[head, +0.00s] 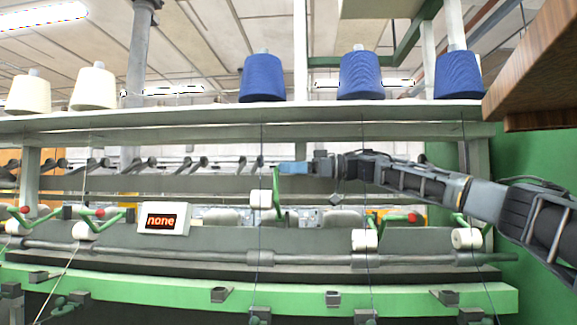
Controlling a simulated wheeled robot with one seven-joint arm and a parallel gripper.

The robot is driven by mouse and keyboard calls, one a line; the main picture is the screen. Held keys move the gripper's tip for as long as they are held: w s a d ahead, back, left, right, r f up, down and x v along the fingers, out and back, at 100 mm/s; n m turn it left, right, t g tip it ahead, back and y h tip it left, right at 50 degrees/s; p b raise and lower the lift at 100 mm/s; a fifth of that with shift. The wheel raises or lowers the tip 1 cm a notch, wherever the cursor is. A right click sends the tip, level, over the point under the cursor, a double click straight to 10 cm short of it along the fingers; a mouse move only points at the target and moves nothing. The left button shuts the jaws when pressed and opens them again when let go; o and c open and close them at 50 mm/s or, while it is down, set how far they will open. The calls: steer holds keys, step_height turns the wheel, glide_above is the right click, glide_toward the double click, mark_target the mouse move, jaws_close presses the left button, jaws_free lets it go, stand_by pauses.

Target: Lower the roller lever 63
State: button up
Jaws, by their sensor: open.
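A green roller lever (277,186) in the middle of the head view stands up steeply, with a white roller (261,199) raised beside it. No number can be read on it, so I cannot tell that it is lever 63. My gripper (283,168) reaches in from the right, with its blue tip at the top of this lever. Its open fingers are too small to make out, and I cannot tell whether it touches the lever. Other green levers with red knobs lie lower, at the left (113,215) and at the right (395,220).
A small display (163,219) reads "none". Blue yarn cones (262,78) and cream ones (93,88) stand on the upper shelf (200,124). Threads hang down in front. A long grey bar (180,255) runs below the rollers. A wooden board (540,60) juts in at upper right.

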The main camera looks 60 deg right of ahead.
steer(key=shift+w+a, duration=0.1)
steer(key=shift+w, duration=0.15)
jaws_close()
stand_by(0.6)
